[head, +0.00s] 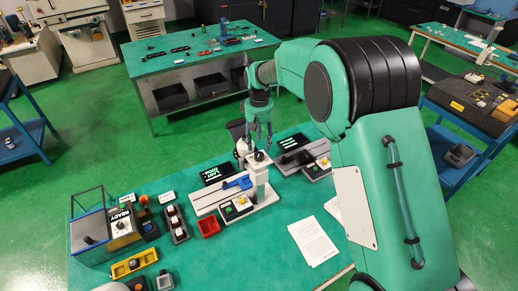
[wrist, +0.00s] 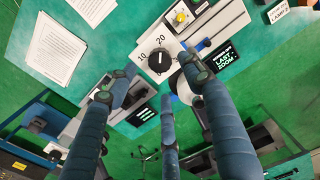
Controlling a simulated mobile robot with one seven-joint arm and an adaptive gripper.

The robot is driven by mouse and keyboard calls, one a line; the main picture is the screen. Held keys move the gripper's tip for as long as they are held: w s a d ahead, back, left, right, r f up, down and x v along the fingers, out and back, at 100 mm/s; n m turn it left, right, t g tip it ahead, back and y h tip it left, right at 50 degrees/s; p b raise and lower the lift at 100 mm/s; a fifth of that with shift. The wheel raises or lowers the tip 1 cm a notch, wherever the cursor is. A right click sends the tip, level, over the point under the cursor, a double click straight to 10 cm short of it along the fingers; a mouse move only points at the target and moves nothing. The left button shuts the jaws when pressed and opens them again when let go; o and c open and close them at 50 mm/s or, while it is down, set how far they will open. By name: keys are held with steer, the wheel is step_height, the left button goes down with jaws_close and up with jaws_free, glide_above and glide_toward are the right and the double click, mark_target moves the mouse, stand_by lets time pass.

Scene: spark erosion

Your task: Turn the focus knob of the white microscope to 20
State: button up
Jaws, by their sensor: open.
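The white microscope (head: 262,180) stands on the green table, a white column on a long white base. Its black round focus knob (wrist: 159,62) faces up on top, with 10 and 20 printed on the white face around it. A small white mark shows on the knob, roughly between the two numbers or near 20; its exact reading is too small to tell. My gripper (head: 258,137) is above the knob, pointing down. In the wrist view its three blue fingers (wrist: 161,82) are spread around the knob, with no contact visible.
A second device (head: 316,165) stands close at the right. A black "last zoom" display (head: 217,173) is behind left. A red tray (head: 208,226) and a box with buttons (head: 175,223) stand at the left. Paper (head: 313,240) lies at the front right.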

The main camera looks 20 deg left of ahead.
mark_target(260, 155)
steer(key=shift+r, duration=2.7)
steer(key=shift+d+r, duration=0.1)
steer(key=s+d+r+m+t+b, duration=0.1)
steer(key=s+d+r+m+b, duration=0.25)
steer(key=d, duration=0.55)
steer(key=s+d+r+t+b, duration=0.1)
steer(key=s+d+r+b, duration=0.1)
steer(key=s+d+r, duration=0.45)
steer(key=s+d+r+m+t+b, duration=0.1)
steer(key=s+d+r+b, duration=0.15)
steer(key=s+d, duration=0.65)
steer(key=s+d+f+m+t+b, duration=0.1)
steer(key=s+d+f+m+b, duration=0.1)
steer(key=s+d, duration=0.6)
steer(key=s+d+f+m+t+b, duration=0.1)
steer(key=s+d+f+b, duration=0.3)
steer(key=s, duration=0.9)
steer(key=d+f+m, duration=0.1)
steer(key=d+f, duration=0.2)
steer(key=d, duration=0.2)
steer(key=shift+s+d+t, duration=0.15)
steer(key=shift+t, duration=0.15)
steer(key=shift+m, duration=0.25)
